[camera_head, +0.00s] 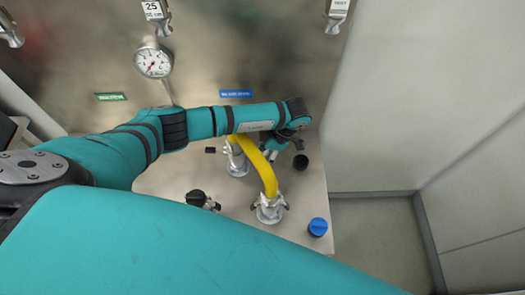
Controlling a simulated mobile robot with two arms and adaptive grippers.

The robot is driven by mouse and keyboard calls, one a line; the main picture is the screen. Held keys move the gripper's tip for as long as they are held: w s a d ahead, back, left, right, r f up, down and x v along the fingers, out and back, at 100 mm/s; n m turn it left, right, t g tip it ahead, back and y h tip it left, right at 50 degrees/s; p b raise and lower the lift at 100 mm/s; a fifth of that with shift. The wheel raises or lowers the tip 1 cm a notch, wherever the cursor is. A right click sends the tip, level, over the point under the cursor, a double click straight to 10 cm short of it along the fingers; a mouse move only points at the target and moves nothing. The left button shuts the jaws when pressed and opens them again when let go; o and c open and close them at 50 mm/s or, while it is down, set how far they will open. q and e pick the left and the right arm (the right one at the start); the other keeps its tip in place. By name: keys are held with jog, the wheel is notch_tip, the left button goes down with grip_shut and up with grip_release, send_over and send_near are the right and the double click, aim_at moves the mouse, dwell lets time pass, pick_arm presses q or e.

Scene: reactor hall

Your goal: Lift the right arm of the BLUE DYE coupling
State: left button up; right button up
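A yellow hose (262,168) arches between two silver couplings with side arms. The rear coupling (238,168) is partly hidden by my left arm. The front coupling (269,214) shows an arm on each side, its right one (286,207) sticking outward. A blue label (236,93) is on the wall behind; its text is too small to read, so I cannot tell which coupling it names. My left gripper (272,154) points down just right of the hose, near the rear coupling. Its fingers are small and partly hidden, so its opening and any contact are unclear. My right gripper is not in view.
A blue cap (318,227) and a black cap (301,161) are at the bench's right side. A dark-knobbed fitting (198,199) is left of the front coupling. A gauge (153,62) and a green label (111,97) are behind. Floor (380,240) right of the bench is clear.

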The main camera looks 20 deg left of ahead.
pick_arm(q)
grip_shut()
dwell(0.3)
jog(key=shift+r+h, duration=0.2)
jog(key=shift+h, duration=0.3)
jog(key=t+h, duration=0.1)
jog(key=r+h+b, duration=0.1)
jog(key=h, duration=0.1)
jog(key=shift+w+d+r+t, duration=0.1)
jog(key=shift+d+r+t, duration=0.15)
jog(key=shift+t, duration=0.15)
grip_release()
